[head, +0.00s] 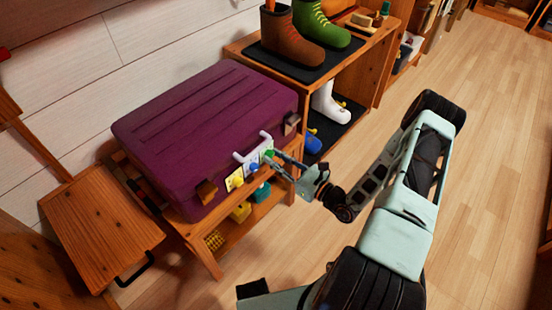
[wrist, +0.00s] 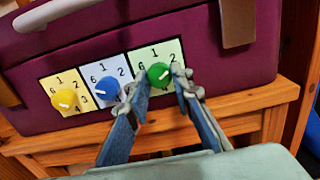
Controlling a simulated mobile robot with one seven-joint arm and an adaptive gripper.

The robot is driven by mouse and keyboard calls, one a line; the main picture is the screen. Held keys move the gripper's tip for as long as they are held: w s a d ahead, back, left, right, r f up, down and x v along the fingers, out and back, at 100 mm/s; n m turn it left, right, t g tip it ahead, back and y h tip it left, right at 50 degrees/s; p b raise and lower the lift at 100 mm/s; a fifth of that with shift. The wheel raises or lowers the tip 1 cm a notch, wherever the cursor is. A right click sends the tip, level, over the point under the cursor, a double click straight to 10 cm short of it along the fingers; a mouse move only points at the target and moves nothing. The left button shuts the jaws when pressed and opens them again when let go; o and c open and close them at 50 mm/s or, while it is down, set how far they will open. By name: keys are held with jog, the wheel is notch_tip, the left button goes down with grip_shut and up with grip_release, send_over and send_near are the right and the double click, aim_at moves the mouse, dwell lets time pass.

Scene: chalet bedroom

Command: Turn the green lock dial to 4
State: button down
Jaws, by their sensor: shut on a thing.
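The green dial (wrist: 158,75) sits on a pale green number plate on the front of a purple suitcase (head: 205,130). It is the rightmost of three dials. My gripper (wrist: 162,76) is shut on the green dial, with one finger at each side of it. On its plate, 1 shows above and 6 at the left; the fingers hide part of the lower numbers. A short white mark shows on the dial, but I cannot tell exactly which number it points at. In the head view the green dial (head: 269,153) is small, with my fingertips against it.
A blue dial (wrist: 108,88) and a yellow dial (wrist: 64,100) sit to the left. The suitcase's pale handle (head: 254,148) is just above the dials. The suitcase rests on a wooden bench (head: 208,258). Boots stand on a shelf behind at the right. The floor in front is clear.

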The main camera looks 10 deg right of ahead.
jog(key=shift+m, duration=0.3)
jog(key=m+p, duration=0.1)
jog(key=m, duration=0.4)
jog(key=shift+m, duration=0.3)
jog(key=m, duration=0.5)
jog(key=shift+p, duration=0.35)
jog(key=m, duration=0.6)
jog(key=shift+s+m+p, duration=0.1)
jog(key=shift+m+p, duration=0.2)
jog(key=shift+m, duration=0.1)
jog(key=m, duration=0.5)
jog(key=shift+m, duration=0.3)
jog(key=shift+a, duration=0.1)
jog(key=c, duration=1.7)
grip_release()
